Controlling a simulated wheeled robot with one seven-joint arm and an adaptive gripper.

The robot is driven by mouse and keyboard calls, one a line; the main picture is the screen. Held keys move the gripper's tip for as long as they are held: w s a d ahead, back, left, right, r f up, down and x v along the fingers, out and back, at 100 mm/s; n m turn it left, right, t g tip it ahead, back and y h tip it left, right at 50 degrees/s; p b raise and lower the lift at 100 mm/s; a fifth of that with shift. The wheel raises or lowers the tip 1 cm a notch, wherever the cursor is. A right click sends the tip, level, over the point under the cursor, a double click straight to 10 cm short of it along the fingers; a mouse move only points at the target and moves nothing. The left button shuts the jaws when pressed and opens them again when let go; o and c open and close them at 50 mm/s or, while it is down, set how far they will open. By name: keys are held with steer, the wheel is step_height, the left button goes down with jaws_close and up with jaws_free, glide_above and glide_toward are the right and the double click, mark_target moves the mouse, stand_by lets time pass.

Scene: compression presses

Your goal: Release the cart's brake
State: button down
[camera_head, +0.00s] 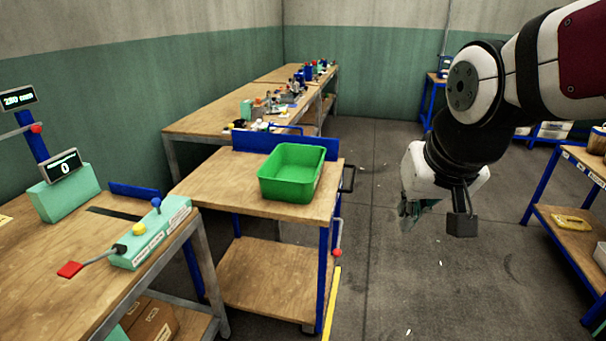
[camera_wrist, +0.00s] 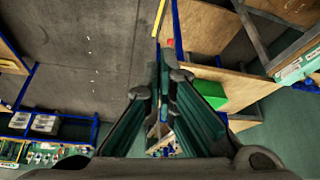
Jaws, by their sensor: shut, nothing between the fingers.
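The cart (camera_head: 262,270) is a two-level wooden trolley with a blue frame, standing left of centre in the head view. A lever with a red ball knob (camera_head: 337,252) is on its right front post; I take it to be the brake. A small red spot (camera_wrist: 170,43) near the fingertips in the wrist view may be this knob. My gripper (camera_head: 408,222) hangs over the floor to the right of the cart, fingers down, apart from cart and lever. Its fingers are shut and empty, and they also show in the wrist view (camera_wrist: 165,62).
A green bin (camera_head: 291,172) sits on the cart's top, with a black handle (camera_head: 348,178) at its right side. A workbench (camera_head: 60,285) with a control box (camera_head: 150,235) is at left. Shelving (camera_head: 570,215) stands at far right. The floor between is clear.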

mark_target(339, 238)
steer(key=w+f+m+t+b, duration=0.1)
steer(key=w+f+b, duration=0.9)
steer(key=w+f, duration=1.7)
steer(key=w+m, duration=0.1)
steer(key=w, duration=0.2)
steer(key=shift+a+f+y, duration=0.15)
steer(key=shift+a+y, duration=0.25)
steer(key=shift+f, duration=0.1)
steer(key=b+x, duration=0.3)
steer(key=x, duration=1)
steer(key=shift+w+f, duration=0.3)
steer(key=shift+f, duration=0.1)
steer(key=shift+f+t+b, duration=0.15)
steer(key=shift+t+b, duration=0.25)
steer(key=shift+b, duration=0.3)
